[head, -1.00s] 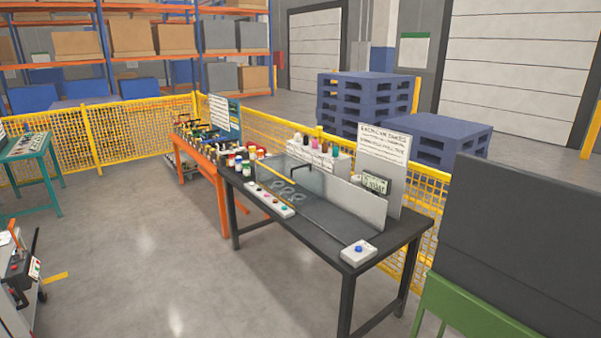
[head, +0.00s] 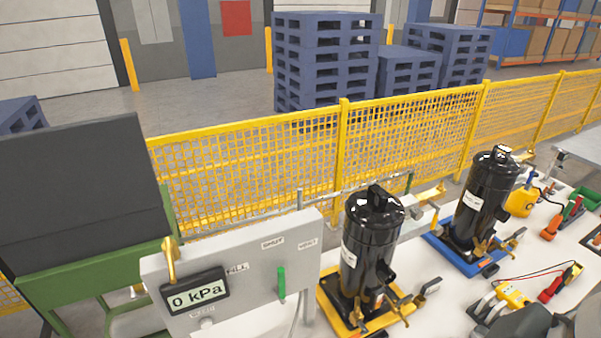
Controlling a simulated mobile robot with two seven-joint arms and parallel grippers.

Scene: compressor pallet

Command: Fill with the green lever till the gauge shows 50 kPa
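The grey panel (head: 232,285) stands at the lower middle left of the head view. Its digital gauge (head: 196,292) reads 0 kPa. The green lever (head: 281,284) is on the right half of the panel and points straight up and down. Small labels around it include one that seems to read FILL (head: 237,268); the others are too small to read surely. A brass lever (head: 170,258) stands at the panel's upper left corner.
A black compressor (head: 369,245) stands on a yellow base right of the panel; another black compressor (head: 486,200) stands on a blue base (head: 465,250). A yellow mesh fence (head: 300,150) runs behind. Tools and a yellow meter (head: 513,296) lie at the right.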

